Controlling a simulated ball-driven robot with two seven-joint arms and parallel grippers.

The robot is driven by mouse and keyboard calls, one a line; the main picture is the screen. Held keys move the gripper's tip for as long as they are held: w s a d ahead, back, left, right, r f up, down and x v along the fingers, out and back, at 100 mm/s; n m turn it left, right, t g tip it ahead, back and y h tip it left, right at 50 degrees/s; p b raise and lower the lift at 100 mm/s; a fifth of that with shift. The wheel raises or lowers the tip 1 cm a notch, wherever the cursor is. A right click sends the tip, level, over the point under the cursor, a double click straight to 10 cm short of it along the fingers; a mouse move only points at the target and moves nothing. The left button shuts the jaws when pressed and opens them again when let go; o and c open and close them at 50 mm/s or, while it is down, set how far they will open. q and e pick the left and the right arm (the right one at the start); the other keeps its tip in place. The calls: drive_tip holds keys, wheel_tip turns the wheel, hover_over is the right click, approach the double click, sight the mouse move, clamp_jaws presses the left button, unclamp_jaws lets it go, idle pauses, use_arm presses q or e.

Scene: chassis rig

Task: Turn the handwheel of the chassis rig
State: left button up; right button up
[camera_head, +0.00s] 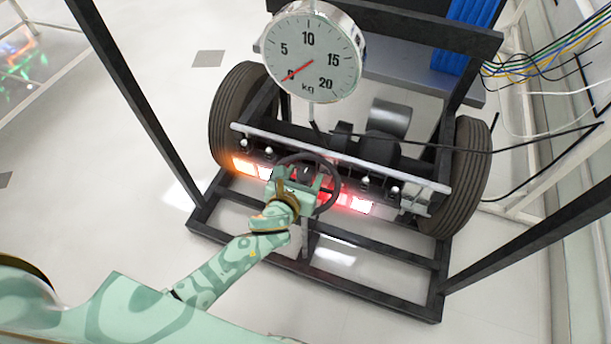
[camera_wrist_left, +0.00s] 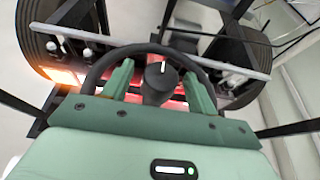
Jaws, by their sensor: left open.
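The black handwheel (camera_head: 327,167) stands at the front middle of the chassis rig (camera_head: 378,292), before the lit lamp bar. My left gripper (camera_head: 300,180) is at the wheel and covers its lower left part. In the left wrist view the wheel (camera_wrist_left: 152,48) arches beyond my left gripper (camera_wrist_left: 158,75). Its two green fingers stand apart, with the dark hub knob (camera_wrist_left: 158,82) and its white mark between them. The fingertips are close to the rim; I cannot tell whether they touch it. My right gripper does not show.
Two tyres (camera_head: 236,112) (camera_head: 470,180) flank the rig. A round dial scale (camera_head: 312,55) hangs above it, needle near zero. Dark frame posts (camera_head: 135,95) rise at both sides. Cables (camera_head: 540,60) hang at the right. The floor at left is mostly clear.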

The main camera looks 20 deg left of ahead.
use_arm(q)
drive_tip(key=shift+w+f, duration=0.15)
drive_tip(key=shift+w, duration=0.25)
clamp_jaws()
